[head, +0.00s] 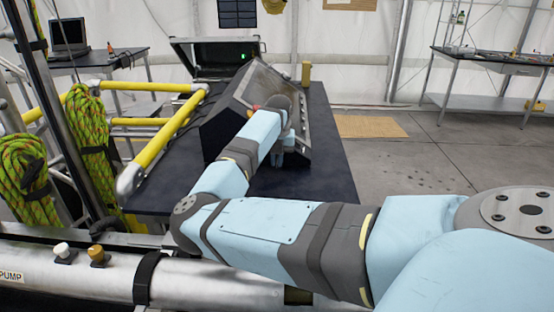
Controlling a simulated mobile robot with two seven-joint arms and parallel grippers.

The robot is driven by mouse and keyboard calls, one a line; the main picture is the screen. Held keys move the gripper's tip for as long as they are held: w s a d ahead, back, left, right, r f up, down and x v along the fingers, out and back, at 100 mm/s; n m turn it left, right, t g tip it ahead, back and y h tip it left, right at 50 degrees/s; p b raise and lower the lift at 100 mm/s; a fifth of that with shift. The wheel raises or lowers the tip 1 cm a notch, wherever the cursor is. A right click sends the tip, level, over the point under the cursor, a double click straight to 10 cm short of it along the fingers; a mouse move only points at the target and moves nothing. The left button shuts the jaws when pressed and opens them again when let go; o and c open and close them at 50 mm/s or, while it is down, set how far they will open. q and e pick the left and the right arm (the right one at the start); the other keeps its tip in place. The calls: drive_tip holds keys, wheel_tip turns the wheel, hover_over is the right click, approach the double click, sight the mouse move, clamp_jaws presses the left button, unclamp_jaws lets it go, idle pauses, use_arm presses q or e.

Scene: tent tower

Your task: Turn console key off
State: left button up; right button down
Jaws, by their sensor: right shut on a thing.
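The console (240,95) is a dark box with a sloped grey face, standing on a black table (300,180). My right arm reaches across the front of the view and bends up to it. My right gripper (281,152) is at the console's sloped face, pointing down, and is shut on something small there. The console key itself is hidden behind my wrist and gripper, so its angle cannot be seen. A small red-orange part (256,107) shows beside my wrist. My left gripper is not in view.
Yellow railings (165,150) run along the table's left side. Green ropes (88,135) hang at the left. An open case (215,62) with a green light stands behind the console. A silver pipe (120,270) crosses the front.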

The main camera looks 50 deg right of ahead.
drive_tip(key=shift+w+f, duration=0.1)
drive_tip(key=shift+g, duration=0.3)
drive_tip(key=c, duration=1.3)
unclamp_jaws()
drive_tip(key=shift+r, duration=0.2)
drive_tip(key=shift+r, duration=0.35)
wheel_tip(320, 180, up, 13)
drive_tip(key=shift+a, duration=0.1)
